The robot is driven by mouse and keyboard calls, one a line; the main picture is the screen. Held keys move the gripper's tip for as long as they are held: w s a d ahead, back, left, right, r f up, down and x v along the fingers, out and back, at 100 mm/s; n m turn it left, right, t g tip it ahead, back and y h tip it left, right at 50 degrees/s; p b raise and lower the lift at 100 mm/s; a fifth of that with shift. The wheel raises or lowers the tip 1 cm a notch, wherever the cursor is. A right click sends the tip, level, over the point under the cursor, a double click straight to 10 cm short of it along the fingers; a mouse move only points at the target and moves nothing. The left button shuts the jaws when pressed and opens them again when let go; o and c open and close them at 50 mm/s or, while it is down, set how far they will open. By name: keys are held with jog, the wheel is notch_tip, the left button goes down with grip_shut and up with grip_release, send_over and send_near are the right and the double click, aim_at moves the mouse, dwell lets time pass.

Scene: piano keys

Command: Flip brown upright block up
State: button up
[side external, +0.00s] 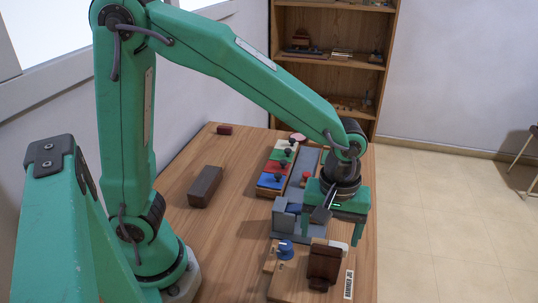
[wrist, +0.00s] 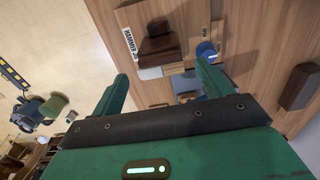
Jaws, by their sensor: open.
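A dark brown block (side external: 325,264) stands upright on a wooden base at the front right of the table, beside a label reading "HAMMER JIG". In the wrist view the brown block (wrist: 158,46) lies beyond the fingertips, near the middle. My gripper (side external: 332,232) is open above and behind the block, pointing down, and appears apart from it. In the wrist view the two green fingers of my gripper (wrist: 162,72) are spread, with a grey part showing between them.
A blue knob (side external: 285,249) is left of the block. A grey fixture (side external: 284,222) stands close to my gripper. Coloured keys with black knobs (side external: 271,180) lie behind. A loose brown block (side external: 205,187) rests on the left, with clear table around it.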

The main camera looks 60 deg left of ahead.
jog(key=shift+r, duration=2.35)
jog(key=s+a+r+m+t, duration=0.2)
jog(key=s+a+r+m, duration=0.1)
jog(key=a, duration=0.5)
jog(key=s+a+r+m+t, duration=0.3)
jog(key=s+a+m, duration=0.3)
jog(key=a, duration=0.2)
jog(key=shift+a+t, duration=0.3)
jog(key=shift+a, duration=0.05)
jog(key=shift+s, duration=0.1)
jog(key=shift+c, duration=0.5)
